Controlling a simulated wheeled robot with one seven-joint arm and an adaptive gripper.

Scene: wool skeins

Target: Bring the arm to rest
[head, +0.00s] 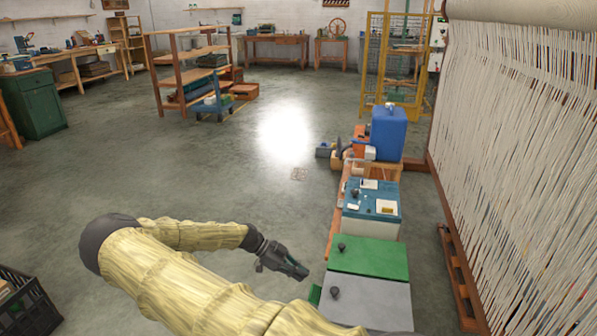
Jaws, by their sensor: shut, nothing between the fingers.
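My arm (180,262) reaches in from the bottom of the head view, bent at its elbow on the left, in a pale yellow ribbed cover. My gripper (296,270) is dark, shut and empty. It points down and to the right, and in the picture it lies just left of the low boxes. I cannot tell its exact height above the floor. No wool skein is recognisable in this view.
Close on the right are a grey lid (370,302), a green lid (368,257), a blue-topped box (371,205) and a blue canister (388,133). A loom with pale threads (520,150) fills the right side. A black crate (28,308) is at lower left. The middle floor (230,165) is clear.

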